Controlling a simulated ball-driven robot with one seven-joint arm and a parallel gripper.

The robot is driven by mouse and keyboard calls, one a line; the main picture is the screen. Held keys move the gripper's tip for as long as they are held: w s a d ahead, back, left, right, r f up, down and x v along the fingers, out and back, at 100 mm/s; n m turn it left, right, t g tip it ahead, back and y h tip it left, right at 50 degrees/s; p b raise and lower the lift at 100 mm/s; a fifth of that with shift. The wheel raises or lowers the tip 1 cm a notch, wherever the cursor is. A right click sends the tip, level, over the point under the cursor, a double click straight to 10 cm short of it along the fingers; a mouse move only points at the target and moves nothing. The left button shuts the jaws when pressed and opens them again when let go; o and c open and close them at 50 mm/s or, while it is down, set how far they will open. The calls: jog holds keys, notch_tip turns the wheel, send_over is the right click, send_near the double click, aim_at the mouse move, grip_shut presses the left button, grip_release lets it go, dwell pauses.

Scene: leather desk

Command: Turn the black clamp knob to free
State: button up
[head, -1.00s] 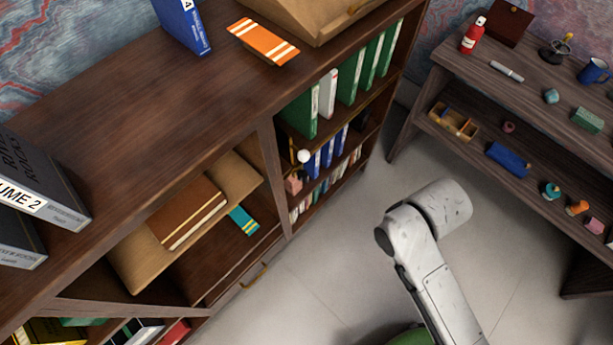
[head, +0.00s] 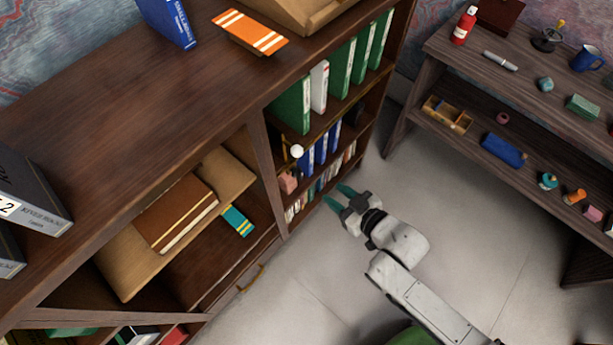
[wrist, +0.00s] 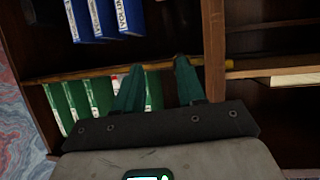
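I cannot make out a black clamp knob for certain in either view. My gripper (head: 339,196) has two teal fingers that stand apart with nothing between them. It is in front of the right end of the bookcase, low beside the shelves of binders. In the wrist view my gripper (wrist: 158,68) is open and points at the shelves. A white ball (head: 297,151) shows at the bookcase's upright, near the blue binders. A small dark shape (head: 357,113) sits at the shaded right end of that shelf, too dim to identify.
The wooden bookcase (head: 110,110) fills the left, with green binders (head: 293,105) and blue binders (head: 322,150). In the wrist view blue binders (wrist: 85,20) and a yellowish bar (wrist: 90,73) show. A side desk (head: 440,65) with small items stands right.

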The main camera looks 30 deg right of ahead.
aim_at(302, 173)
jog(key=w+a+t+y, duration=0.1)
jog(key=w, duration=0.1)
jog(key=w+a+r+n+t+y, duration=0.1)
jog(key=w, duration=0.2)
jog(key=w+a+t+y, duration=0.1)
jog(key=w+a+t, duration=0.1)
jog(key=w, duration=0.1)
jog(key=shift+w+r+n+p, duration=0.15)
jog(key=shift+r+n+p, duration=0.1)
jog(key=shift+n+p, duration=0.1)
dwell(0.3)
jog(key=shift+c, duration=0.3)
grip_shut()
